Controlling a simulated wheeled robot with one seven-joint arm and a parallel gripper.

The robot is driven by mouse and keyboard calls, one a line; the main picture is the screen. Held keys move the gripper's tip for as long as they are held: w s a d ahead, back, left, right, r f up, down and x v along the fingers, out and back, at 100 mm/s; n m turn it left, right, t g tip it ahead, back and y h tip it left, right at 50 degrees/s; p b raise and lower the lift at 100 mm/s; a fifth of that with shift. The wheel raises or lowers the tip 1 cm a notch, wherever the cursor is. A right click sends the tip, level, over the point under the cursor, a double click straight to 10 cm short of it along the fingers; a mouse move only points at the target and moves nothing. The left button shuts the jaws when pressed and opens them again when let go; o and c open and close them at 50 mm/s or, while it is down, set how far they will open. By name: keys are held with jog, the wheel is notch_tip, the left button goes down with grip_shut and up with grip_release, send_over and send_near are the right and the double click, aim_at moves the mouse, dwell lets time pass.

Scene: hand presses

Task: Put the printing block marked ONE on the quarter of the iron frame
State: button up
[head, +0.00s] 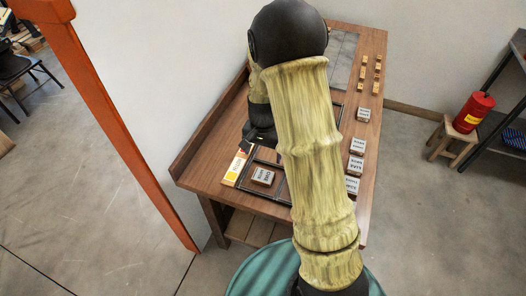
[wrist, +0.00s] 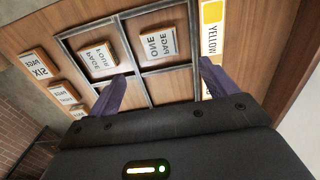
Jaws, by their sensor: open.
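The block marked ONE (wrist: 157,44) lies flat inside one quarter of the dark iron frame (wrist: 153,104), on the side by the yellow card, in the wrist view. In the head view a pale-topped block, apparently the same one (head: 262,176), lies in the frame's (head: 277,193) near left quarter. A block marked FOUR (wrist: 98,60) lies in the neighbouring quarter. My gripper (wrist: 165,72) is open and empty, its two purple-grey fingers apart over the frame. In the head view my arm hides part of the frame, and the gripper's fingers are hard to make out.
A card marked YELLOW (wrist: 211,45) lies beside the frame. A block marked SIX (wrist: 36,66) and others lie outside it. Several blocks (head: 357,146) line the right of the wooden table (head: 205,178), with small yellowish pieces (head: 362,73) farther back.

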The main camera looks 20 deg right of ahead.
jog(key=s+r+n+t, duration=0.2)
jog(key=s+r+n, duration=0.5)
jog(key=s+r, duration=0.3)
jog(key=s, duration=0.4)
jog(key=shift+s+r+t, duration=0.2)
jog(key=shift+r+t, duration=0.1)
jog(key=shift+r, duration=0.05)
